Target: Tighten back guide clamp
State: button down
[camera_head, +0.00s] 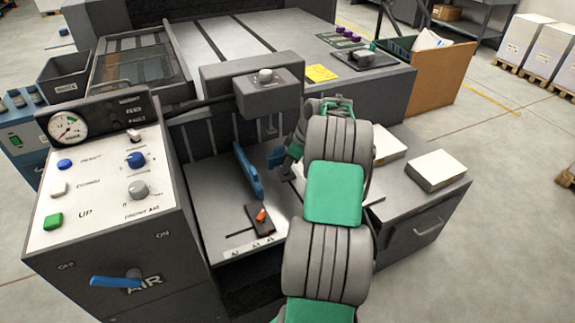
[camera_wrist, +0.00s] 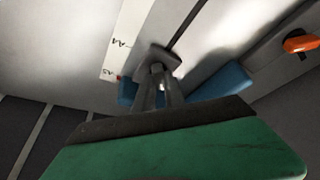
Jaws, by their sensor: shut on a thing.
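My gripper (camera_wrist: 158,88) is shut on a small dark piece (camera_wrist: 165,54) that appears to be the back guide clamp; its fingers hide most of it. A blue guide bar (camera_wrist: 228,82) passes behind the fingers in the wrist view. In the head view the blue bar (camera_head: 248,172) lies on the grey feed table, and my gripper (camera_head: 284,166) is just right of it, partly hidden by my arm. An orange lever (camera_head: 261,215) sits on a dark block in front of the bar. It also shows at the wrist view's right edge (camera_wrist: 301,43).
A white size strip (camera_head: 250,248) marks the table's front edge. The control panel (camera_head: 95,175), with gauge and buttons, stands at left. A grey overhead unit (camera_head: 262,85) with a knob hangs above. White paper stacks (camera_head: 437,168) lie on the cabinet at right.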

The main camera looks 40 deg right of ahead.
jog(key=m+h, duration=0.1)
jog(key=m, duration=0.3)
jog(key=shift+a+m+t+h, duration=0.15)
jog(key=shift+m+t+h, duration=0.15)
jog(key=shift+m+h, duration=0.1)
jog(key=m+h, duration=0.1)
jog(key=m, duration=0.3)
jog(key=shift+a+r+m+h, duration=0.1)
jog(key=shift+a+m+h, duration=0.05)
jog(key=shift+m+h, duration=0.2)
jog(key=m, duration=0.2)
jog(key=m+g+h, duration=0.1)
jog(key=m, duration=0.1)
jog(key=shift+w+a+h, duration=0.1)
jog(key=shift+w+h, duration=0.05)
jog(key=shift+h, duration=0.1)
jog(key=shift+m+g+h+p, duration=0.35)
jog(key=shift+m+g+h, duration=0.25)
jog(key=shift+m, duration=1.45)
jog(key=c, duration=1.4)
grip_release()
